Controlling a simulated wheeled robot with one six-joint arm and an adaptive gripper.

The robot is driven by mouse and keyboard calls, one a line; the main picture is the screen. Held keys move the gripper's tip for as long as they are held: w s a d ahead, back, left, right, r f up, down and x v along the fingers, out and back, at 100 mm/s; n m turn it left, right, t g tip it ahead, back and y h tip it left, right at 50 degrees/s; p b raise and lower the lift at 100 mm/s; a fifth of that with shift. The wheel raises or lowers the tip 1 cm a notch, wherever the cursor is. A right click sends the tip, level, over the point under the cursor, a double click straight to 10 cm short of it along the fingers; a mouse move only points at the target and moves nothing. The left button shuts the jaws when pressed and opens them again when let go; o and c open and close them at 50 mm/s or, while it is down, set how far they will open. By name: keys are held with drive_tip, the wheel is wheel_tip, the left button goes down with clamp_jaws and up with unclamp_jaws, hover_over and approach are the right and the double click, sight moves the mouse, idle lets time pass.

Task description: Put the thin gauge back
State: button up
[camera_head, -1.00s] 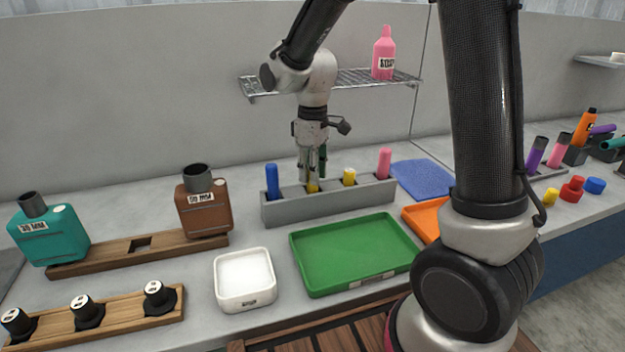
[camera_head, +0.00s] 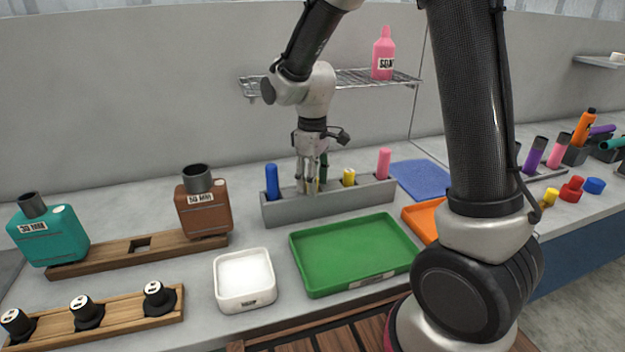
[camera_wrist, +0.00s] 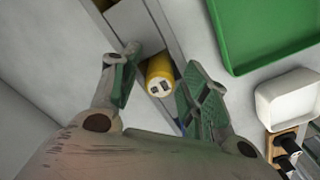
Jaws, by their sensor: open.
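A grey rack (camera_head: 345,198) stands near the back of the counter and holds upright coloured cylinders: blue (camera_head: 272,181), yellow (camera_head: 349,177) and pink (camera_head: 384,163). Another yellow cylinder stands in the rack below my gripper (camera_head: 310,187), which largely hides it in the head view. In the wrist view, this yellow cylinder (camera_wrist: 159,75) has a pale end face with dark marks and lies between my two open fingers (camera_wrist: 158,66). I see a gap beside it on the right finger's side; contact is not clear. Which piece is the thin gauge I cannot tell.
An empty green tray (camera_head: 352,252) lies in front of the rack, with a white dish (camera_head: 244,279) to its left. A wire shelf (camera_head: 350,80) with a pink bottle (camera_head: 383,54) hangs behind my arm.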

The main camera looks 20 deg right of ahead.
wheel_tip(320, 180, up, 12)
drive_tip(key=s+d+r+m+t, duration=0.2)
drive_tip(key=s+d+m, duration=0.2)
drive_tip(key=s+d, duration=0.3)
drive_tip(key=s+d+r+m+t, duration=0.2)
drive_tip(key=s+d+m, duration=0.3)
drive_tip(key=s, duration=1)
drive_tip(key=d, duration=0.3)
drive_tip(key=shift+r, duration=0.25)
